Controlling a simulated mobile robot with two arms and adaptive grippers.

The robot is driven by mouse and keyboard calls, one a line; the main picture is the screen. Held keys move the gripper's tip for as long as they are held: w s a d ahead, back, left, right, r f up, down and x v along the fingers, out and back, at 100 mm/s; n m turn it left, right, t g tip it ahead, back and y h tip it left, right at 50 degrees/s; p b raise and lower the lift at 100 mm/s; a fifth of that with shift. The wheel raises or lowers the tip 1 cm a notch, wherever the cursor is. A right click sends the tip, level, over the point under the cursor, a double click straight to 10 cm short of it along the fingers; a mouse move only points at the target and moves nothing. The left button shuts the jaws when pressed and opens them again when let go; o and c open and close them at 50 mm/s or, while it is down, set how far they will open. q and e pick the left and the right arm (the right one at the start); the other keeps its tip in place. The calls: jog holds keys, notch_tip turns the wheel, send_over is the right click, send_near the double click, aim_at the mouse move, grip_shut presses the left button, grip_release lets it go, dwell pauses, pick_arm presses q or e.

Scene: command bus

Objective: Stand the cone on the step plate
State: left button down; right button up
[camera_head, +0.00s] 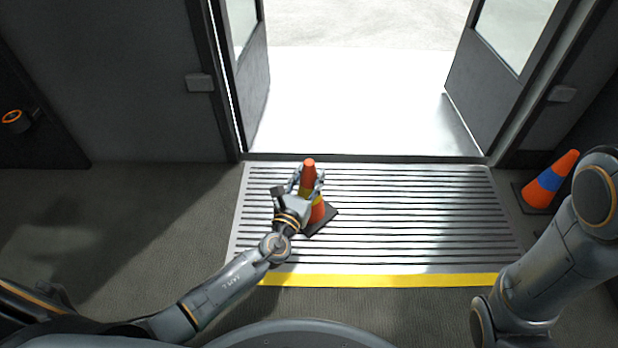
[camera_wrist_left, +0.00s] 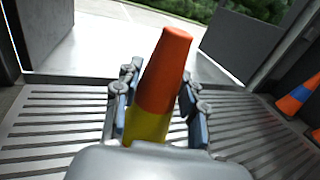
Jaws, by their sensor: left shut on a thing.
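An orange cone with a yellow band (camera_head: 317,211) and a dark square base is at the left part of the ribbed step plate (camera_head: 420,220). It looks upright, with its base over the plate; I cannot tell whether the base touches it. My left gripper (camera_head: 308,188) is shut around the cone's upper body. In the left wrist view the cone (camera_wrist_left: 165,70) stands between the two fingers, its orange tip above them and the yellow band low between them. Its base is hidden there. My right arm shows at the right edge of the head view, but its gripper is out of view.
A second orange cone with a blue band (camera_head: 548,182) stands on the floor right of the plate. The open doorway (camera_head: 355,100) lies beyond the plate, with door panels at both sides. A yellow strip (camera_head: 390,280) edges the plate's near side. The plate's right part is clear.

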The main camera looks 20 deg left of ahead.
pick_arm(q)
jog(key=shift+f, duration=0.15)
jog(key=c, duration=0.8)
grip_release()
jog(key=shift+o, duration=0.2)
jog(key=shift+r, duration=0.3)
jog(key=s+p, duration=0.4)
jog(key=s, duration=0.8)
jog(key=shift+a, duration=0.3)
